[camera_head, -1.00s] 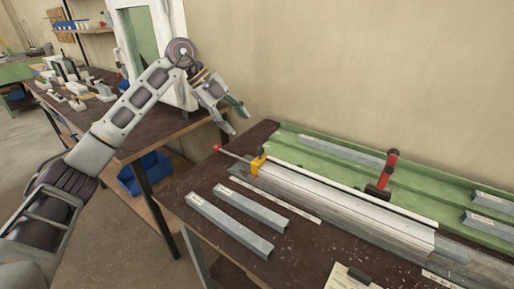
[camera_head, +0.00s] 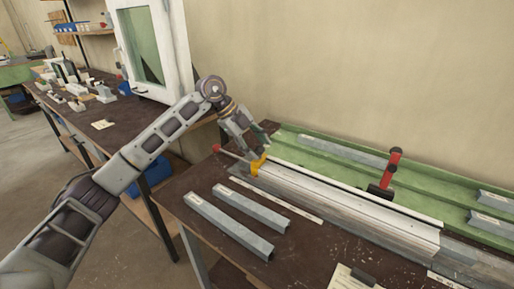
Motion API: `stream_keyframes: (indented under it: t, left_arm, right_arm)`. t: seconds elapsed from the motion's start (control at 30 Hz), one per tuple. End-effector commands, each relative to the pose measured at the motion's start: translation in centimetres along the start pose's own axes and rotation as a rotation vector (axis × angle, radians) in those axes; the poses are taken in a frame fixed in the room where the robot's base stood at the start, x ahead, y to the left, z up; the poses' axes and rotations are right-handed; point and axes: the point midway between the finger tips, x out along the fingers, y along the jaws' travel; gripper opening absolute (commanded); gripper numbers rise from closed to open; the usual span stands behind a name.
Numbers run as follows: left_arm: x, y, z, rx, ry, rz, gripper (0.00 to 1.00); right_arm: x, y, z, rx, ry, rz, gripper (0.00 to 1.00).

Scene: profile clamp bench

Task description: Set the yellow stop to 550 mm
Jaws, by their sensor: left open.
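The yellow stop (camera_head: 257,166) sits at the left end of the grey metal rail (camera_head: 345,210) on the dark bench. A thin rod with a red knob (camera_head: 217,148) reaches out to the left of the stop. My left gripper (camera_head: 262,145) is open and hangs just above and behind the stop; whether its fingers touch the stop cannot be told. A white scale strip (camera_head: 275,200) lies along the front of the rail; its marks are too small to read. My right gripper is not in view.
Two loose grey profiles (camera_head: 228,223) lie in front of the rail. A red-handled clamp (camera_head: 388,174) stands on the rail's far side. A green tray (camera_head: 440,186) with grey profiles lies behind. A clipboard (camera_head: 350,280) lies at the front edge.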

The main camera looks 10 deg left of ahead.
Motion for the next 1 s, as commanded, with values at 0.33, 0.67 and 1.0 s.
stream_keyframes:
  t: [0.33, 0.67, 1.0]
  left_arm:
    - [0.56, -0.02, -0.02, 0.000, -0.001, 0.000, 0.48]
    - [0.53, -0.02, -0.02, 0.001, 0.000, 0.000, 0.16]
    - [0.50, -0.02, 0.01, 0.000, 0.000, 0.000, 0.00]
  right_arm:
    - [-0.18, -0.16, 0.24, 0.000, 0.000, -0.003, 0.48]
    - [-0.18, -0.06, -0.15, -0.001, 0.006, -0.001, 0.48]
    - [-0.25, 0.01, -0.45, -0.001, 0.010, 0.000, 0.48]
